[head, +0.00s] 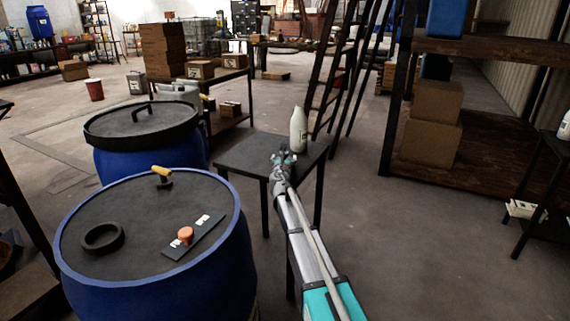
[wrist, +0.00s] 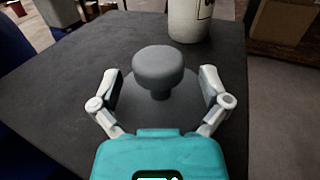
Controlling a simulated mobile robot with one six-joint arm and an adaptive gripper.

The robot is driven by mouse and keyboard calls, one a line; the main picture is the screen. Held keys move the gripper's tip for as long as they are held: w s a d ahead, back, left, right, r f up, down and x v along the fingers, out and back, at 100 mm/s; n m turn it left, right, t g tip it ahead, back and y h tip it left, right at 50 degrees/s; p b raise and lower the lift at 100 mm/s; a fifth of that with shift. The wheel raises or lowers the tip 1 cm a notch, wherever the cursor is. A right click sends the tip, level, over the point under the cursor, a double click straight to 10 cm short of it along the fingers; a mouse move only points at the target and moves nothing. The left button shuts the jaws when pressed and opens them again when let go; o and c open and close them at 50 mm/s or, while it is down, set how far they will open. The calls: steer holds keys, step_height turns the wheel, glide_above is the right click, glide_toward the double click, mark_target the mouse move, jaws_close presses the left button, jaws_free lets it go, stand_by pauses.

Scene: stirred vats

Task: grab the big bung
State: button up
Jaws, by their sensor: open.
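The big bung (wrist: 158,66) is dark grey, with a rounded knob on a short neck above a wide round base. It stands upright on the small black table (wrist: 60,100), which also shows in the head view (head: 235,160). My gripper (wrist: 160,78) is open, with one finger to the left of the bung and one to the right; gaps show between the fingers and the knob. In the head view my gripper (head: 284,158) is over the table's near part, and I cannot make out the bung there.
A white bottle (head: 298,130) stands on the table behind the bung. A blue vat (head: 160,290) at the left carries a black ring (head: 102,237), a yellow-handled valve (head: 162,172) and an orange knob (head: 185,235).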

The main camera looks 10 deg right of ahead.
stand_by(0.5)
jaws_close()
stand_by(0.3)
steer(key=shift+r, duration=0.1)
step_height(320, 180, up, 2)
steer(key=p, duration=0.2)
steer(key=shift+r+p, duration=0.25)
steer(key=shift+p, duration=0.15)
steer(key=s+d+r+p, duration=0.7)
steer(key=s+r+p, duration=0.3)
steer(key=s, duration=0.2)
steer(key=shift+r, duration=0.15)
stand_by(0.4)
